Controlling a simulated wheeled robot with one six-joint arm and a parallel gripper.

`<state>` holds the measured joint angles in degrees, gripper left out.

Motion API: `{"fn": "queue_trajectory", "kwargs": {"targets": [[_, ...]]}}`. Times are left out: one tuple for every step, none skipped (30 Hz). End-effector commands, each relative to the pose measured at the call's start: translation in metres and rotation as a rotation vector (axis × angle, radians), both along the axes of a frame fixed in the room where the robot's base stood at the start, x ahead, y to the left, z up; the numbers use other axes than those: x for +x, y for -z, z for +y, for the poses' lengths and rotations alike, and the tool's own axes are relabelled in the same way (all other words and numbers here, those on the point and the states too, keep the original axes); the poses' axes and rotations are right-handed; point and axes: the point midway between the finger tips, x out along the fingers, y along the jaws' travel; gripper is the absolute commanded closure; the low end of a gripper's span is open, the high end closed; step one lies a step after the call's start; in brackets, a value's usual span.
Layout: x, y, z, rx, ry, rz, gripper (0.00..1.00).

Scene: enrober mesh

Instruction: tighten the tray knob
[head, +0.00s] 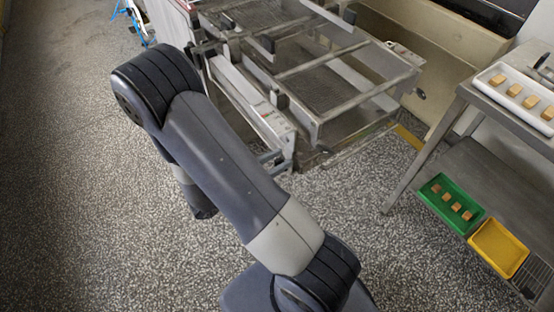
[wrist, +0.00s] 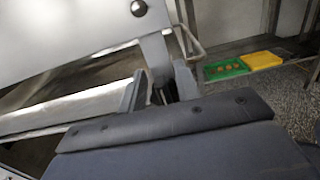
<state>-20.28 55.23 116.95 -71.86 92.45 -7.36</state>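In the wrist view my gripper (wrist: 160,84) shows beyond its broad dark housing, with two dark fingers standing apart. A pale metal upright of the machine stands behind the gap. I cannot make out anything clasped between the fingers. A small dark round knob-like part (wrist: 138,8) sits on a pale panel at the top; I cannot tell whether it is the tray knob. In the head view another small dark knob-like part (head: 420,93) sticks out at the right side of the metal tray frame (head: 335,108). My gripper is hidden in the head view behind my arm.
A steel table (head: 520,128) at right holds a white tray (head: 497,88) of tan pieces. A green tray (head: 432,193) with tan pieces and an empty yellow tray (head: 499,248) lie on its lower shelf.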

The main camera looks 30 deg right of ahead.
Motion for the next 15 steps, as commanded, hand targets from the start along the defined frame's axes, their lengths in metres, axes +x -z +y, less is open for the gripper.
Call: {"fn": "queue_trajectory", "kwargs": {"targets": [[0.0000, 0.0000, 0.0001, 0.000, 0.000, 0.000, 0.74], [0.0000, 0.0000, 0.0001, 0.000, 0.000, 0.000, 0.76], [0.0000, 0.0000, 0.0001, 0.000, 0.000, 0.000, 0.80], [0.0000, 0.0000, 0.0002, 0.000, 0.000, 0.000, 0.82], [0.0000, 0.0000, 0.0002, 0.000, 0.000, 0.000, 0.84], [0.0000, 0.0000, 0.0002, 0.000, 0.000, 0.000, 0.88], [0.0000, 0.0001, 0.0002, 0.000, 0.000, 0.000, 0.90], [0.0000, 0.0001, 0.0002, 0.001, 0.000, 0.000, 0.93], [0.0000, 0.0002, 0.0002, 0.001, 0.000, 0.000, 0.96], [0.0000, 0.0003, 0.0002, 0.001, 0.000, 0.000, 0.98], [0.0000, 0.0004, 0.0002, 0.002, 0.000, 0.000, 1.00], [0.0000, 0.0006, 0.0002, 0.002, 0.000, 0.000, 1.00], [0.0000, 0.0008, 0.0002, 0.003, 0.000, 0.000, 1.00], [-0.0001, 0.0009, 0.0002, 0.003, 0.000, 0.001, 1.00], [-0.0001, 0.0011, 0.0002, 0.003, 0.000, 0.001, 1.00]]}}
